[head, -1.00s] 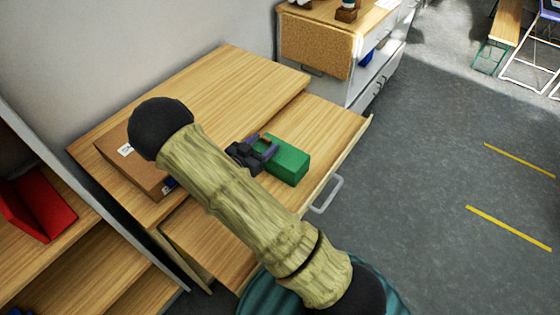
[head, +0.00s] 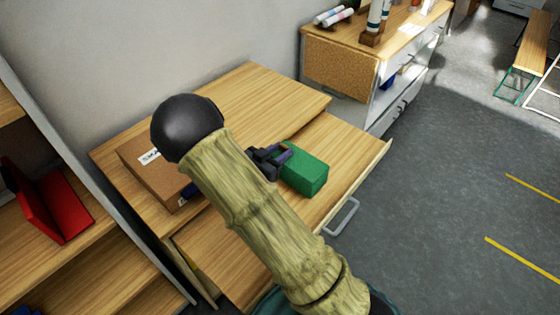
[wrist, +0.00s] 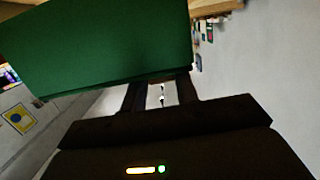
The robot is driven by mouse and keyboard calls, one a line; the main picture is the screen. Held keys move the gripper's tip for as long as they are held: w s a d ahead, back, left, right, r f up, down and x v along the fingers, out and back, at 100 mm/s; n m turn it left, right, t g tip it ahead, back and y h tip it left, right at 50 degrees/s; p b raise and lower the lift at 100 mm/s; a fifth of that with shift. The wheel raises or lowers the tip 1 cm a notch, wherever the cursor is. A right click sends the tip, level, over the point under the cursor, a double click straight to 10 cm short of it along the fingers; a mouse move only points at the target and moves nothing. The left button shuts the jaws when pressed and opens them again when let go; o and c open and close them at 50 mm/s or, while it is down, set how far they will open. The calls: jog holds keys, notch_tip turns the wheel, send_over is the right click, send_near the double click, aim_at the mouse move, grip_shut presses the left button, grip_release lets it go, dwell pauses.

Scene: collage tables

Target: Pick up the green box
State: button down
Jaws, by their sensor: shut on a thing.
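The green box (head: 305,177) is at my gripper's fingers, over the pulled-out drawer at the front of the wooden cabinet. My gripper (head: 284,155) is shut on its left end. My arm hides part of the drawer and cabinet top. In the wrist view the green box (wrist: 110,45) fills the upper left, right against the fingers (wrist: 162,95). Whether the box is clear of the wood beneath it, I cannot tell from the head view.
A cardboard box (head: 150,165) lies on the cabinet top (head: 255,95), left of my arm. The drawer has a grey handle (head: 342,217). A red object (head: 50,205) sits on a shelf at left. A second cabinet (head: 345,65) stands behind. Grey floor at right is clear.

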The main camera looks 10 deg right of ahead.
notch_tip(320, 180, up, 5)
jog(key=shift+r, duration=0.1)
dwell(0.7)
